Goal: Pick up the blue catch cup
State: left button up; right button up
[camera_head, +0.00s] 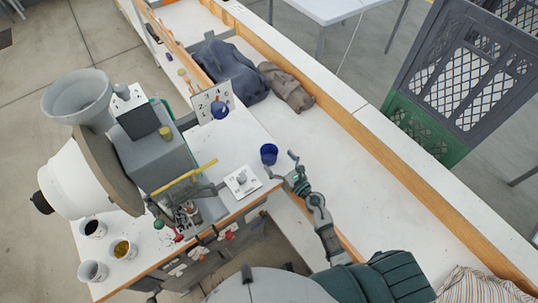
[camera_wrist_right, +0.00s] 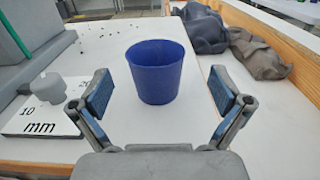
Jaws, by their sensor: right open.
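The blue catch cup (camera_head: 269,154) stands upright on the white bench top, near its front edge in the head view. In the right wrist view the blue cup (camera_wrist_right: 156,71) is in the middle, between and just beyond the fingertips. My right gripper (camera_head: 289,170) is just to the right of and below the cup in the head view. In the right wrist view my right gripper (camera_wrist_right: 161,94) is open, with one blue-padded finger on each side and nothing held. My left gripper is not in view.
A white dial plate marked mm (camera_head: 242,181) lies left of the cup. The grey press with a funnel (camera_head: 77,97) stands further left. Several small cups (camera_head: 93,228) stand at the front left. Dark cloth (camera_head: 232,70) and brown cloth (camera_head: 286,87) lie behind. A wooden rail (camera_head: 375,143) runs along the right.

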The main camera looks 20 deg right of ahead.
aim_at(264, 146)
jog(key=x, duration=0.4)
jog(key=shift+a+r, duration=0.1)
jog(key=shift+a, duration=0.2)
jog(key=shift+w+a, duration=0.2)
jog(key=shift+w, duration=0.35)
jog(key=c, duration=1.1)
